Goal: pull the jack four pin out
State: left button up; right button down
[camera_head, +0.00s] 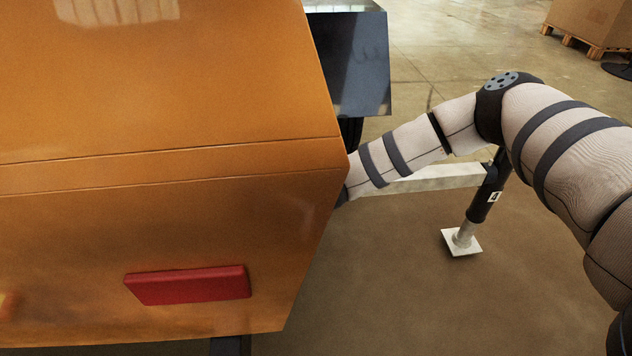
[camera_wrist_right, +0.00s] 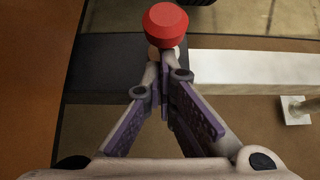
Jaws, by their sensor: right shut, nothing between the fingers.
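The jack labelled 4 (camera_head: 487,200) stands to the right of the orange machine in the head view, with a pale square foot (camera_head: 462,243) on the floor. A foot plate (camera_wrist_right: 294,112) also shows at the right edge of the right wrist view. A red round knob (camera_wrist_right: 165,25), which looks like the pin's head, is just beyond my right fingertips in the wrist view. My right gripper (camera_wrist_right: 160,72) is shut and empty, its tips close to the knob's underside; I cannot tell whether they touch. In the head view the orange body hides this gripper. My left gripper is not in view.
The orange housing (camera_head: 180,90) with a red lamp (camera_head: 190,285) fills the left side of the head view. A pale outrigger beam (camera_wrist_right: 250,68) runs right from a dark sleeve (camera_wrist_right: 100,68). Boxes on a pallet (camera_head: 590,22) stand far back. Floor beside the jack is clear.

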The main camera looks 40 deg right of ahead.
jog(key=shift+r, duration=0.1)
pick_arm(q)
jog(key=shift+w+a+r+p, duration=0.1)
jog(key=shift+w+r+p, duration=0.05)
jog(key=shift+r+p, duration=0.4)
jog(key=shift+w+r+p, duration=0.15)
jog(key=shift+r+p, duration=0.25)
jog(key=shift+p, duration=0.2)
pick_arm(e)
notch_tip(320, 180, up, 3)
jog(key=shift+w+r, duration=0.1)
jog(key=shift+r, duration=0.05)
